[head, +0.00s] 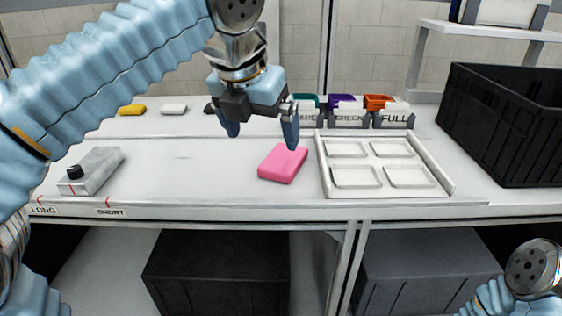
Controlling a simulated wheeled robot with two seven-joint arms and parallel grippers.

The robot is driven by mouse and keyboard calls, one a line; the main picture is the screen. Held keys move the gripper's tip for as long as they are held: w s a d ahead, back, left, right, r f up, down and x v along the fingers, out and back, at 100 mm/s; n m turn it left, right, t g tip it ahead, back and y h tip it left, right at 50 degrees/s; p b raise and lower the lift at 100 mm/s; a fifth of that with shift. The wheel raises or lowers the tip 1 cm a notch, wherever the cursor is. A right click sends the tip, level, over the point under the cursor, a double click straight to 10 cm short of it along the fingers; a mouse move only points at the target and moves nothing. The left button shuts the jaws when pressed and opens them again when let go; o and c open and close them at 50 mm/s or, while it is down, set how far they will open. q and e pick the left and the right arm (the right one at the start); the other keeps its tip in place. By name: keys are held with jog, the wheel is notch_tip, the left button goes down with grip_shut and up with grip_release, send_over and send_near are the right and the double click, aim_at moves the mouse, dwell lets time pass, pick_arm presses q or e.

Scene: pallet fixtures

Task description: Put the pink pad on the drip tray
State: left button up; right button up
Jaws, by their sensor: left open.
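The pink pad (283,163) lies flat on the white bench, just left of a white tray (324,178) with recessed square compartments, which looks like the drip tray. The pad and the tray are apart. My left gripper (261,137) is open and empty, with its fingers pointing down above and slightly left of the pad. Its right finger is close to the pad's top edge in the picture; I cannot tell the exact height. Of my right arm only a part shows at the lower right, and its gripper is out of view.
A grey block with a black knob (92,171) sits at the left. Yellow (132,109) and white (174,108) pads lie at the back. Small coloured bins (342,110) stand behind the tray. A black crate (505,130) stands at the right. The bench's middle left is clear.

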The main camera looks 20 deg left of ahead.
aim_at(275, 168)
pick_arm(q)
jog(key=x, duration=0.3)
jog(key=b+x, duration=0.1)
jog(key=x, duration=0.6)
jog(key=shift+w+d+f, duration=0.15)
jog(key=shift+w+d, duration=0.1)
jog(key=shift+d, duration=0.05)
jog(key=c, duration=1.1)
